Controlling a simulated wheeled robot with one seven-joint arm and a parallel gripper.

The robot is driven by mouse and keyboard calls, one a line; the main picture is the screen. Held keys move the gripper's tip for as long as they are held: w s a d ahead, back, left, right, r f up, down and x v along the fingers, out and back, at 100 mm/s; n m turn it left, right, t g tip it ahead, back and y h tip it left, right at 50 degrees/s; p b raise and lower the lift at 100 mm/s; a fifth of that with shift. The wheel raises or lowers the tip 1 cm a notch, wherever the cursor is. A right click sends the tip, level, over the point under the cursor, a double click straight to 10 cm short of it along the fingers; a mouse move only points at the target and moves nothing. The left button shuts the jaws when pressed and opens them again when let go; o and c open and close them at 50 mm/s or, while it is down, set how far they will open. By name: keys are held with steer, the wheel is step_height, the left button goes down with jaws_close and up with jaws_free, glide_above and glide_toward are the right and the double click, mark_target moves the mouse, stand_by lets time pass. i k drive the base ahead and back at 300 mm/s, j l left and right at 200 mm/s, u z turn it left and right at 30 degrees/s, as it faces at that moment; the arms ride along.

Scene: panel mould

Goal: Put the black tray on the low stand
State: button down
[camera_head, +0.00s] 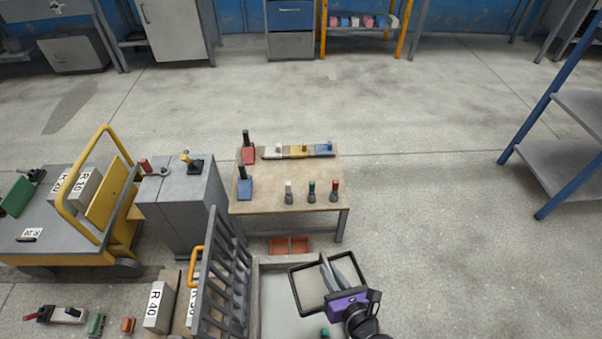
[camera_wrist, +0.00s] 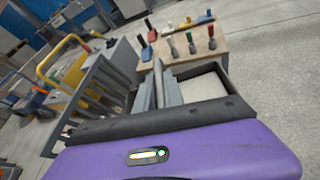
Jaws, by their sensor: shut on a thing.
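The black tray (camera_head: 297,292) shows in the head view as a dark rectangular rim around my gripper's fingers, with a pale area inside. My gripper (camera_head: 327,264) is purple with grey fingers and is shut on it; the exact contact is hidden. In the wrist view, the fingers (camera_wrist: 160,85) stand together beside a pale surface with a dark edge. The tray is over or beside the low, pale, rimmed bed (camera_head: 277,307); I cannot tell whether they touch. I cannot pick out the low stand for certain.
A wooden-topped table (camera_head: 268,195) holds coloured tools and blocks. A grey barred rack (camera_head: 222,275) stands left of the bed. A red bin (camera_head: 289,245) is low by the table. A yellow cart (camera_head: 110,215) and grey cabinet (camera_head: 185,210) stand left.

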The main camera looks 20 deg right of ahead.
mark_target(295, 179)
steer(key=i+l+u, duration=0.1)
steer(key=l+u, duration=0.25)
steer(key=l, duration=0.9)
steer(key=l+u, duration=0.35)
steer(key=l, duration=0.95)
steer(key=i+l+u, duration=0.1)
steer(key=i+l, duration=0.15)
steer(key=i+l+u, duration=0.1)
steer(key=l, duration=0.3)
steer(key=i+l+u, duration=0.1)
steer(key=i+l, duration=0.2)
steer(key=i+l+u, duration=0.1)
steer(key=l, duration=0.3)
steer(key=i+l+u, duration=0.1)
steer(key=i+l, duration=0.15)
steer(key=l, duration=0.15)
